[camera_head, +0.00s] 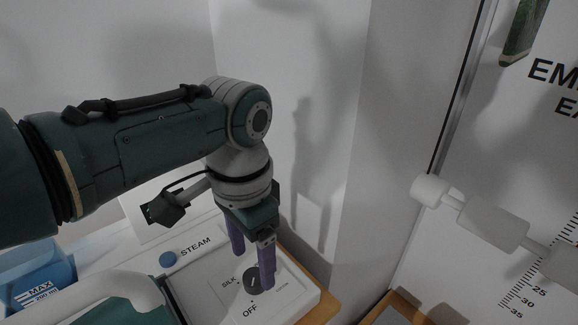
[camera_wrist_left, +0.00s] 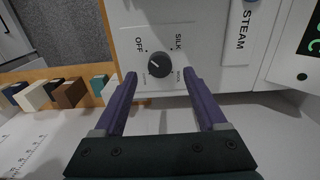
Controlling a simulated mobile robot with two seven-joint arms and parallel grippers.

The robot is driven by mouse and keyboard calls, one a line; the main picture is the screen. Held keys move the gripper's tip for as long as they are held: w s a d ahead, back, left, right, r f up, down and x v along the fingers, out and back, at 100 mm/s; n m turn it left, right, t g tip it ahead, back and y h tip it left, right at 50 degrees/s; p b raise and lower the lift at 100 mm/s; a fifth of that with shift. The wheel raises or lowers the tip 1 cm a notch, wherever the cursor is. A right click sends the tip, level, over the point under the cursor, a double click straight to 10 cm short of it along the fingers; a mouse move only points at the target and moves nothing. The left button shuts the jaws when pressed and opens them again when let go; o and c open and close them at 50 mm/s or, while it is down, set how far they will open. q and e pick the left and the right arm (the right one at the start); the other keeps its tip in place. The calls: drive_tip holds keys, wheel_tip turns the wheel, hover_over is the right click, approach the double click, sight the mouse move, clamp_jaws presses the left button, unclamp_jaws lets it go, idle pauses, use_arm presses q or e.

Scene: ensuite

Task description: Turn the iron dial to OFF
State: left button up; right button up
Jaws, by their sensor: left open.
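The iron dial (camera_head: 252,280) is a dark round knob on a white panel, with OFF and SILK labels beside it. In the left wrist view the dial (camera_wrist_left: 159,65) shows a small light pointer mark; which label it points at is hard to tell. My left gripper (camera_head: 253,268) reaches down over the panel with purple fingers apart. In the left wrist view its fingertips (camera_wrist_left: 160,75) stand on either side of the dial, with visible gaps. Contact with the panel cannot be told. My right gripper is not in view.
A blue water container (camera_head: 38,285) marked MAX is at far left. A white wall rises behind, and a white handle-like bar (camera_head: 490,222) projects at right. Small coloured blocks (camera_wrist_left: 70,92) show in the wrist view.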

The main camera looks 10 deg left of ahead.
sight(255, 277)
use_arm(q)
wheel_tip(255, 277, up, 6)
drive_tip(key=p, duration=0.1)
drive_tip(key=shift+r, duration=0.25)
drive_tip(key=shift+f, duration=0.1)
